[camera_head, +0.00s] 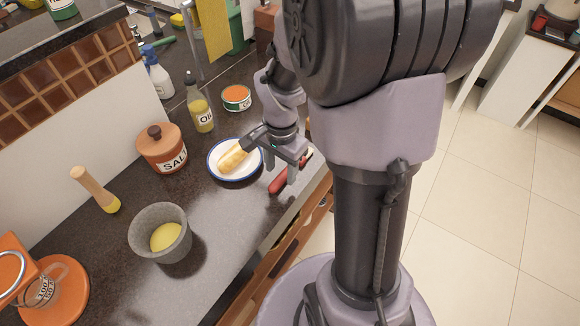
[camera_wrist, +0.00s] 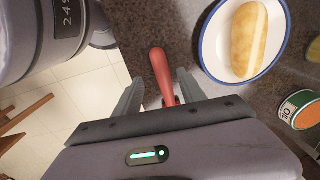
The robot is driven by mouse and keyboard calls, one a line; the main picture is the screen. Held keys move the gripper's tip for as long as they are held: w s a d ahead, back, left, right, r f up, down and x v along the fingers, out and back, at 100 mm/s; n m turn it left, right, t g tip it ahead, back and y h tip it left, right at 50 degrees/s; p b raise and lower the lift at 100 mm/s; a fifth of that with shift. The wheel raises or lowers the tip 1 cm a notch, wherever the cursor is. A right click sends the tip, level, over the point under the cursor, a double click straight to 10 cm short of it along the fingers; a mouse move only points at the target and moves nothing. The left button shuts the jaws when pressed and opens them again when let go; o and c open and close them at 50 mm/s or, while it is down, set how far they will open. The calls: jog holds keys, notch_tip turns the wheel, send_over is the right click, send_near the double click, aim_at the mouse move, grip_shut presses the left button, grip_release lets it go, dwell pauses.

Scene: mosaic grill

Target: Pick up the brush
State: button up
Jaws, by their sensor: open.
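The brush (camera_head: 279,181) shows as a red handle near the counter's front edge in the head view. In the wrist view the red handle (camera_wrist: 161,73) lies between my two fingers, and its other end is hidden behind my gripper body. My gripper (camera_head: 271,160) is over the counter, just above the handle, with its fingers spread apart. In the wrist view my gripper (camera_wrist: 159,86) is open, with one finger on each side of the handle. I cannot tell whether either finger touches it.
A blue-rimmed white plate (camera_head: 212,167) with a pale food roll stands close beside my gripper. A salt pot (camera_head: 161,150), an oil bottle (camera_head: 201,112), an orange-topped can (camera_head: 237,98) and a grey mortar (camera_head: 150,235) stand on the counter. The tiled floor lies beyond its edge.

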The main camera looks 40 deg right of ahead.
aim_at(280, 178)
jog(key=f, duration=0.1)
jog(key=f+b, duration=0.1)
jog(key=f, duration=0.1)
jog(key=shift+w+f, duration=0.25)
jog(key=shift+f, duration=0.1)
jog(key=shift+r, duration=0.15)
grip_shut()
notch_tip(280, 178, up, 4)
jog(key=shift+r+p, duration=0.1)
jog(key=shift+p, duration=1.1)
jog(key=s+a, duration=0.2)
jog(key=s, duration=0.1)
jog(key=s+a+p, duration=0.1)
jog(key=s+a, duration=0.1)
jog(key=s, duration=0.1)
jog(key=s+a, duration=0.2)
jog(key=a, duration=0.1)
jog(key=shift+s+r, duration=0.35)
jog(key=shift+s, duration=0.05)
jog(key=shift+s+a+r+b, duration=0.1)
jog(key=shift+s+a+b, duration=0.8)
jog(key=shift+b, duration=0.6)
jog(key=shift+s+a+b, duration=0.6)
jog(key=shift+s+b, duration=0.45)
jog(key=shift+b, duration=0.4)
